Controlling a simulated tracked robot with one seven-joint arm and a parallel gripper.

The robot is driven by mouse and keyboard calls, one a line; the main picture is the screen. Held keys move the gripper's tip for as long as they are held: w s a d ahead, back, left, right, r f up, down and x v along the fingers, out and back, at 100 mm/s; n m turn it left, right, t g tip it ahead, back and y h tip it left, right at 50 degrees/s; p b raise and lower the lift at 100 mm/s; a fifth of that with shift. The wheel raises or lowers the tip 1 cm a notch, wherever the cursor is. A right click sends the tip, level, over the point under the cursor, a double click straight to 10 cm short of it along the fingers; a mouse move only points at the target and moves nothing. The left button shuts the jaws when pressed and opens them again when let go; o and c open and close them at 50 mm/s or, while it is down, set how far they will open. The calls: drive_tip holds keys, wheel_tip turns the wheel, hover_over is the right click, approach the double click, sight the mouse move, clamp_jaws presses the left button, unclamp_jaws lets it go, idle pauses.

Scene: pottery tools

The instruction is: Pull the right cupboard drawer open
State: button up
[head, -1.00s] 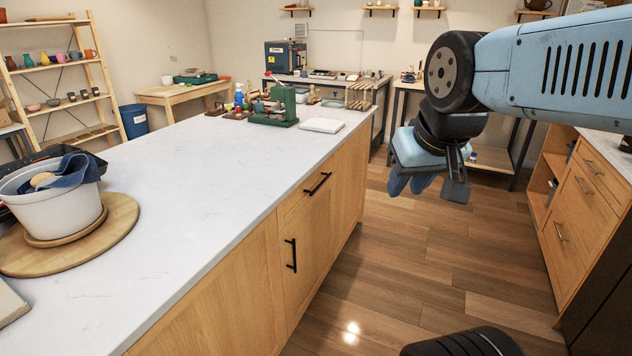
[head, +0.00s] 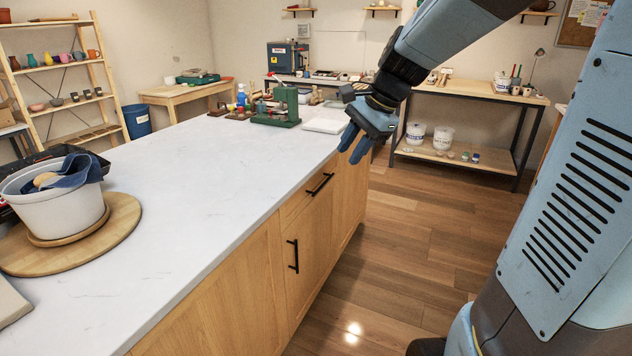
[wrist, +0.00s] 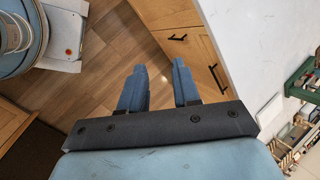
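The cupboard drawer (head: 296,204) is a shut wooden front just under the white countertop, with a black bar handle (head: 320,184). Below it is a cupboard door (head: 310,250) with an upright black handle (head: 293,255). My gripper (head: 353,148) is above and beyond the drawer handle, near the counter's right edge, with its blue fingers pointing down. In the wrist view the fingers (wrist: 159,80) are apart with nothing between them. The drawer handle (wrist: 178,37) shows ahead of the fingers there, not touched.
The countertop (head: 210,180) carries a white bucket (head: 55,210) on a round board and a green machine (head: 280,108) with small tools. The wooden floor (head: 400,240) right of the cupboard is clear. A bench (head: 460,160) with tubs stands behind.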

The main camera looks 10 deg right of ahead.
drive_tip(key=w+f+m+y, duration=0.2)
drive_tip(key=w+f+m, duration=0.15)
drive_tip(key=w, duration=0.25)
drive_tip(key=w+f+m+y, duration=0.1)
drive_tip(key=w+f+m, duration=0.1)
drive_tip(key=w+m, duration=0.35)
drive_tip(key=m+t+y, duration=0.5)
drive_tip(key=m+t, duration=0.1)
drive_tip(key=m, duration=1.6)
approach(325, 182)
drive_tip(key=x, duration=1)
drive_tip(key=shift+w+f, duration=0.15)
drive_tip(key=shift+f, duration=0.2)
drive_tip(key=shift+c, duration=0.4)
clamp_jaws()
drive_tip(key=shift+f, duration=0.1)
